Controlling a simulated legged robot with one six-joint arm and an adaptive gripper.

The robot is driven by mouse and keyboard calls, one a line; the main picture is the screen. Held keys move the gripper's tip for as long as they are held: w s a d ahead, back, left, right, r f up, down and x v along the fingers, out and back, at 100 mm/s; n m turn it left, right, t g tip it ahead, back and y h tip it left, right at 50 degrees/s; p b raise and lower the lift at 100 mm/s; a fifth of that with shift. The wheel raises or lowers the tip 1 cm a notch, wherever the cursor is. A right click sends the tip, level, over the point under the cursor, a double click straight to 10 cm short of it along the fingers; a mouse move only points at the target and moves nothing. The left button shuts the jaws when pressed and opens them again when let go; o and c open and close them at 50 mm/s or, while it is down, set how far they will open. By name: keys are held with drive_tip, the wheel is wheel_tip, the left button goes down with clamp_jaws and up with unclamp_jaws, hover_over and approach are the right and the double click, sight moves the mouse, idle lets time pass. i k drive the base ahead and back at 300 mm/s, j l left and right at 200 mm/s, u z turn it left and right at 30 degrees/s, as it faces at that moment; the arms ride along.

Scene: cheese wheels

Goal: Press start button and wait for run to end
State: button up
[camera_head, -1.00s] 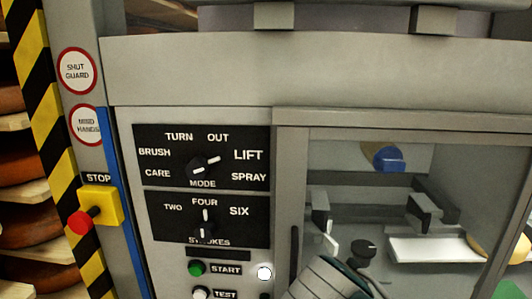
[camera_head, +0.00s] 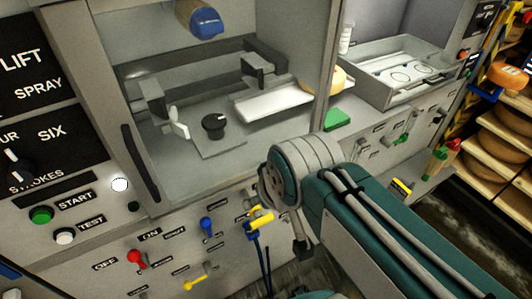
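The green START button (camera_head: 40,215) is on the grey machine panel at the left of the head view. Its label is to its right. A round white lamp (camera_head: 120,184) above and right of it looks bright. My arm (camera_head: 300,175) crosses the middle and lower right, well right of the button. My gripper cannot be made out, so its fingers and state are hidden. Behind the machine's window is a chamber (camera_head: 215,150) with a white shelf, a dark knob and a blue-ended cylinder.
The white TEST button (camera_head: 65,236) is just below START. A red OFF/ON switch (camera_head: 136,259), a blue switch (camera_head: 207,226) and yellow levers line the panel near my arm. A metal tray (camera_head: 405,72) stands at the back right. Wooden racks with cheese wheels (camera_head: 505,148) are at the far right.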

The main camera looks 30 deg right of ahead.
sight(42, 217)
drive_tip(key=l+z, duration=0.15)
drive_tip(key=z, duration=0.2)
drive_tip(key=u, duration=1.95)
drive_tip(key=i+l, duration=0.05)
